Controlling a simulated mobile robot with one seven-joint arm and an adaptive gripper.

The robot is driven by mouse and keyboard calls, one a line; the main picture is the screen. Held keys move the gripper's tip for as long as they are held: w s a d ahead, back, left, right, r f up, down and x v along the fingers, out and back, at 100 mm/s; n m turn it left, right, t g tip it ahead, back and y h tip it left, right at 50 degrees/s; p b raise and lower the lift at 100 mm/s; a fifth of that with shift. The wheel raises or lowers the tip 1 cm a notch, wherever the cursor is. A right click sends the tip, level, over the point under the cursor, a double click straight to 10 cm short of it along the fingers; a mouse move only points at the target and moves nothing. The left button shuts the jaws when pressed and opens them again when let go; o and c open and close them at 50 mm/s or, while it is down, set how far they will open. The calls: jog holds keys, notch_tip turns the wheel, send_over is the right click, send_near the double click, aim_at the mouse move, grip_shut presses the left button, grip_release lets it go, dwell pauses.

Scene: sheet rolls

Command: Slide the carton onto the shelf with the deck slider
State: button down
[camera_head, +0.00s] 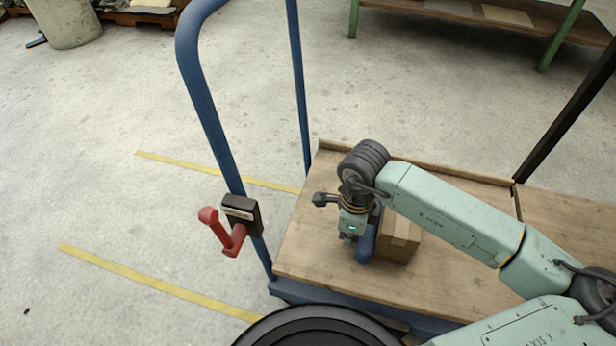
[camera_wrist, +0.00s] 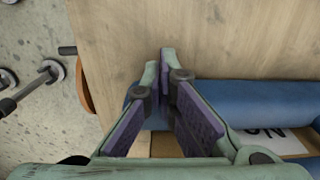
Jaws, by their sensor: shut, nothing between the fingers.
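The carton (camera_head: 401,236), a small brown box, sits on the wooden deck (camera_head: 320,245), partly covered by my arm. I cannot tell which part is the deck slider. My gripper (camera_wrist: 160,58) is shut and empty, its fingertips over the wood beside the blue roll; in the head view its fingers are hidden.
A blue tubular frame (camera_head: 215,110) rises at the deck's left end, carrying a red lever (camera_head: 232,237) on a black box. A wooden surface (camera_head: 575,212) continues right past a seam. A green-legged bench (camera_head: 470,14) stands behind. The floor at left is open, with yellow lines (camera_head: 160,286).

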aim_at(386, 245)
jog(key=shift+s+d+b, duration=0.25)
jog(key=shift+d+b, duration=0.25)
jog(key=shift+d, duration=0.85)
jog(key=shift+s+d+b, duration=0.25)
jog(key=shift+d+b, duration=0.25)
jog(key=shift+d, duration=0.85)
jog(key=shift+s+d+b, duration=0.25)
jog(key=shift+d+b, duration=0.25)
jog(key=shift+d, duration=0.85)
jog(key=shift+s+d+b, duration=0.4)
jog(key=shift+d+b, duration=0.15)
jog(key=shift+d, duration=1.5)
jog(key=shift+s+d+b, duration=0.4)
jog(key=shift+d+b, duration=0.2)
jog(key=shift+d, duration=1.4)
jog(key=shift+s+d+b, duration=0.4)
jog(key=shift+d+b, duration=0.15)
jog(key=shift+d, duration=1.75)
jog(key=shift+s+d+b, duration=0.2)
jog(key=shift+s+d, duration=0.15)
jog(key=shift+d, duration=1.35)
jog(key=shift+s+d+b, duration=0.25)
jog(key=shift+s+d, duration=0.15)
jog(key=shift+d, duration=1.35)
jog(key=shift+s+d+b, duration=0.2)
jog(key=shift+s+d, duration=0.15)
jog(key=shift+d, duration=1.35)
jog(key=shift+s+d, duration=0.25)
jog(key=shift+d, duration=1)
